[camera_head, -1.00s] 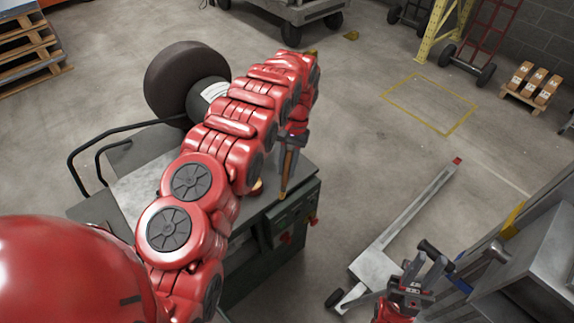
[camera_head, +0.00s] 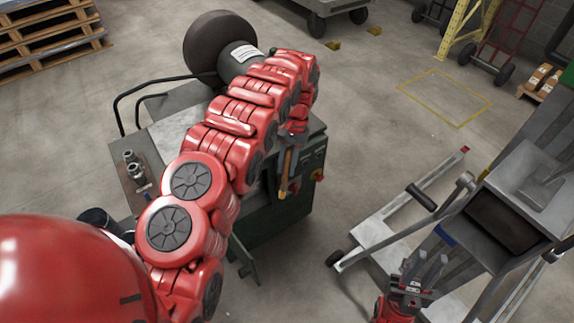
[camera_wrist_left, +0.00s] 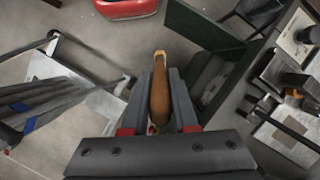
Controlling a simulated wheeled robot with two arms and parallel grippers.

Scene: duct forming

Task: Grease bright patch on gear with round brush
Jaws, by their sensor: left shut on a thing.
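My left gripper (camera_head: 291,138) is shut on a brush with a brown wooden handle (camera_head: 286,172). The brush hangs down beside the front right corner of a dark green workbench (camera_head: 312,148). In the left wrist view the brown handle (camera_wrist_left: 160,92) lies between the two grey fingers (camera_wrist_left: 160,104), its bristles not clearly seen. My right gripper (camera_head: 430,256) is open and empty at the lower right, in front of a metal cart. I cannot make out a gear or a bright patch; my left arm covers much of the bench top.
A dark round disc with a grey cylinder (camera_head: 240,58) stands at the bench's back. Metal fittings (camera_head: 131,163) lie on its left side. A grey metal cart with a handle (camera_head: 515,215) stands close on the right. Open floor (camera_head: 390,140) lies between bench and cart.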

